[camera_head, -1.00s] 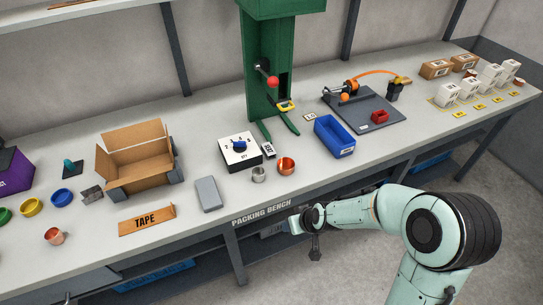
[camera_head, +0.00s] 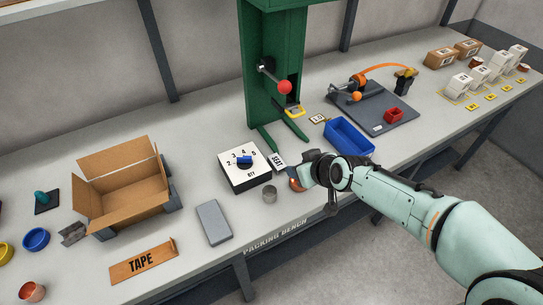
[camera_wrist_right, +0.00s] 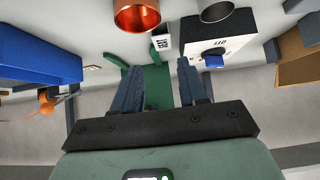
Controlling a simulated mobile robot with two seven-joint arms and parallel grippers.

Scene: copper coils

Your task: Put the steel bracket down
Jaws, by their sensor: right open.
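A small grey metal piece (camera_head: 73,233), which looks like the steel bracket, rests on the bench left of the open cardboard box; its exact shape is hard to tell. My right gripper (camera_head: 304,174) is over the bench's front part, beside the copper coil (camera_head: 297,185), which it partly hides. In the right wrist view my right gripper (camera_wrist_right: 160,70) is open with nothing between its fingers. The copper coil (camera_wrist_right: 136,15) shows beyond the fingertips there, apart from them. My left gripper is out of view.
A steel cup (camera_head: 269,195), a dial box (camera_head: 246,174) and a blue bin (camera_head: 349,137) are close to my right gripper. The green press (camera_head: 274,80) stands behind.

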